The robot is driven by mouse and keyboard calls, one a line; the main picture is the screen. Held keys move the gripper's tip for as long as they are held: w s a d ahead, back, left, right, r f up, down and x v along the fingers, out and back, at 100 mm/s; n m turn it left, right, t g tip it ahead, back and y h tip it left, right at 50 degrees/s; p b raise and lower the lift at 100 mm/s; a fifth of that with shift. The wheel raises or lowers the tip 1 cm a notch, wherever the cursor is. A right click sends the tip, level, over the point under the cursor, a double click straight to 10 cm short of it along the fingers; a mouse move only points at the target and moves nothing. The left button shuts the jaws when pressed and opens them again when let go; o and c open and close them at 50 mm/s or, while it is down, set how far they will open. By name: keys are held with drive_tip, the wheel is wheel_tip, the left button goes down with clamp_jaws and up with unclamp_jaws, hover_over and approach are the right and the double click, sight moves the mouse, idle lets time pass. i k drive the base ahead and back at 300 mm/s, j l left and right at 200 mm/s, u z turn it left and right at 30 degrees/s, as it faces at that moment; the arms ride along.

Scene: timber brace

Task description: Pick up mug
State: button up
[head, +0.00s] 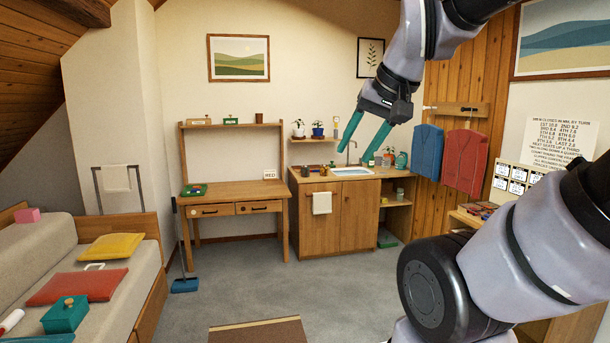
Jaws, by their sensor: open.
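My gripper (352,156) is open and empty, its two teal fingers spread and pointing down. In the picture it overlaps the sink area, but it looks nearer to me than the counter. I cannot pick out a mug for certain. Small dark brown cup-like things (323,171) stand at the left of the wooden counter (340,200). Another brown cup-like thing (259,118) stands on top of the desk's upper shelf. All are too small to show a handle. None touches my gripper.
The counter has a sink (351,171), with a teal container (401,160) and bottles to its right. A desk (235,192) stands left of it. A couch (125,260) is at left. Grey floor between is mostly clear.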

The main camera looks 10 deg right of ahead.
sight(304, 170)
drive_tip(key=i+l+z, duration=0.1)
drive_tip(key=i+l, duration=0.25)
drive_tip(key=i, duration=0.2)
drive_tip(key=i+l, duration=0.3)
drive_tip(key=i, duration=0.25)
drive_tip(key=i+l+z, duration=0.15)
drive_tip(key=i+l, duration=0.15)
drive_tip(key=i, duration=0.25)
drive_tip(key=i+l, duration=0.25)
drive_tip(key=i, duration=0.35)
drive_tip(key=i+l+z, duration=0.15)
drive_tip(key=i, duration=0.4)
drive_tip(key=i+l+z, duration=0.1)
drive_tip(key=i+l, duration=0.15)
drive_tip(key=i, duration=0.35)
drive_tip(key=i+l, duration=0.1)
drive_tip(key=i, duration=0.5)
drive_tip(key=i+j, duration=0.4)
drive_tip(key=i, duration=0.15)
drive_tip(key=i+j+z, duration=0.1)
drive_tip(key=i+j, duration=0.25)
drive_tip(key=i, duration=0.2)
drive_tip(key=i+j, duration=0.4)
drive_tip(key=j, duration=0.15)
